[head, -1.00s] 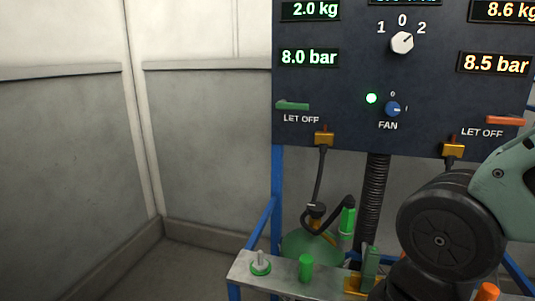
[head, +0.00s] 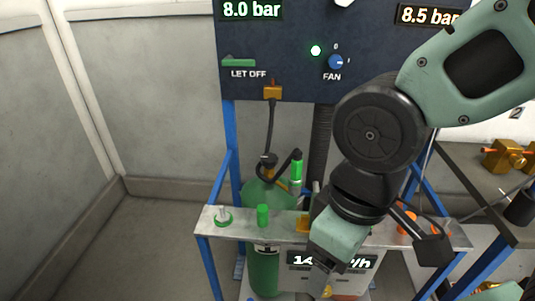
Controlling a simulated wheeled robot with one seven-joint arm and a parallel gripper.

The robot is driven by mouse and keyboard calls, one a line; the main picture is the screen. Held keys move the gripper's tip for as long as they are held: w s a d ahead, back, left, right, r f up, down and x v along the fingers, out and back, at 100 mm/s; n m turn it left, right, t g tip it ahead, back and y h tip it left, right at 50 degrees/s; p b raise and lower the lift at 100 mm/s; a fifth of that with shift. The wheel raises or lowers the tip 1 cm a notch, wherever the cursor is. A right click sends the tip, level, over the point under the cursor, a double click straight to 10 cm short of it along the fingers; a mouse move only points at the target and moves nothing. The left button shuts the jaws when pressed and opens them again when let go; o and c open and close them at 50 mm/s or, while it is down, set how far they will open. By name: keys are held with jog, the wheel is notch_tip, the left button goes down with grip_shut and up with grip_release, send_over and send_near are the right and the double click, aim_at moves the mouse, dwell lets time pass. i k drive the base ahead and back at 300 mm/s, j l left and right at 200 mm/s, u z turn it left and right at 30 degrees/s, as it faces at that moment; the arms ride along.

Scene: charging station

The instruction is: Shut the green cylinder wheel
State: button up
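The green cylinder (head: 264,272) stands behind and below the metal shelf, under the left part of the dark panel. Its rounded green shoulder shows above the shelf. A small dark wheel (head: 269,158) seems to sit on the brass valve at its top, with a black hose beside it. The wheel is too small to tell how far it is turned. My gripper (head: 319,284) points down in front of the shelf, to the right of the cylinder and lower than the wheel, apart from both. Its fingertips are partly hidden, so its opening cannot be told.
The dark panel (head: 290,80) has a green LET OFF lever (head: 239,63) and FAN knob (head: 336,62). Blue posts frame the stand. The left floor is clear.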

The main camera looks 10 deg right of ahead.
aim_at(269, 159)
jog(key=i+u, duration=0.15)
jog(key=u, duration=0.2)
jog(key=i+u, duration=0.2)
jog(key=u, duration=0.2)
jog(key=i+u, duration=0.15)
jog(key=u, duration=0.2)
